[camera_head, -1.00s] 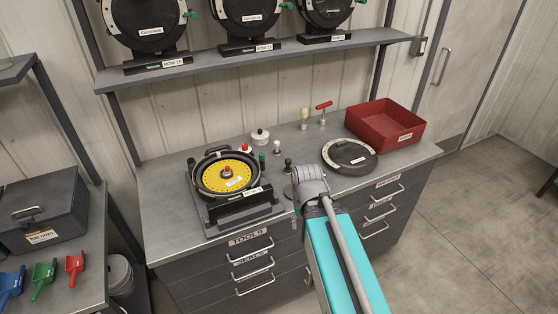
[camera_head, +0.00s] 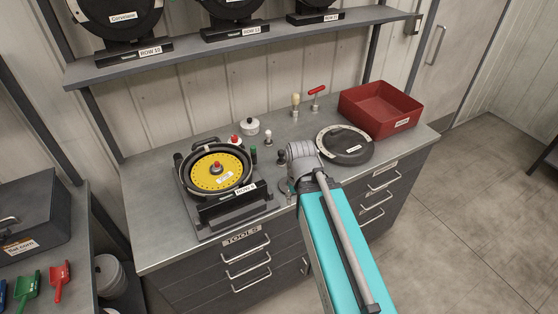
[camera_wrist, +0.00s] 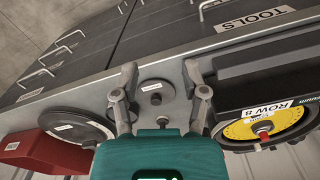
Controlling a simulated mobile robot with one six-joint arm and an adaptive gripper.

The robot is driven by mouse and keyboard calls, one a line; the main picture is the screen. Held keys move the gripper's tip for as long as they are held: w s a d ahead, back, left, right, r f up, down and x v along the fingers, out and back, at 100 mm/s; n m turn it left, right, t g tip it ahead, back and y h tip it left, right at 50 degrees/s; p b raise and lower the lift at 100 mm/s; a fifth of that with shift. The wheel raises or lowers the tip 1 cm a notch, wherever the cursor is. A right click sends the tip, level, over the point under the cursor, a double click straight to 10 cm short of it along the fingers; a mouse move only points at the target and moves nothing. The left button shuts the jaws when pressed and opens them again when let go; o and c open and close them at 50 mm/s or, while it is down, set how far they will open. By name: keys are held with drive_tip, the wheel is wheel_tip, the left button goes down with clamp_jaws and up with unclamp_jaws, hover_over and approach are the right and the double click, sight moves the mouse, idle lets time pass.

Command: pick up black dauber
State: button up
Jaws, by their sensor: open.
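The black dauber (camera_head: 282,157), a small upright piece with a dark round knob, stands on the bench between the yellow-plated meter and the black lidded disc. My wrist partly covers the space beside it in the head view. My gripper (camera_wrist: 160,74) is open in the wrist view, its two fingers apart above the bench with nothing held. Between them lies a small round dark disc (camera_wrist: 153,86) with a dark knob showing on it; I cannot tell whether that knob is the dauber's. In the head view the fingers are mostly hidden behind my arm.
The seed meter with a yellow plate (camera_head: 216,175) stands left of my gripper. A black lidded disc (camera_head: 345,145) and a red bin (camera_head: 381,109) are to the right. A shelf (camera_head: 235,55) hangs above.

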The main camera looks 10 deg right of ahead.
drive_tip(key=shift+o, duration=0.7)
wheel_tip(320, 180, up, 4)
drive_tip(key=n+p, duration=0.4)
drive_tip(key=n, duration=0.8)
hover_over(282, 157)
drive_tip(key=w, duration=0.1)
drive_tip(key=shift+w+r, duration=0.1)
drive_tip(key=shift+w, duration=0.1)
wheel_tip(282, 157, down, 9)
drive_tip(key=b, duration=0.8)
drive_tip(key=shift+d+r, duration=0.1)
drive_tip(key=shift+r, duration=0.1)
drive_tip(key=shift+f+b, duration=0.15)
drive_tip(key=shift+b, duration=0.2)
wheel_tip(282, 157, down, 5)
drive_tip(key=b, duration=0.5)
drive_tip(key=shift+s, duration=0.1)
clamp_jaws()
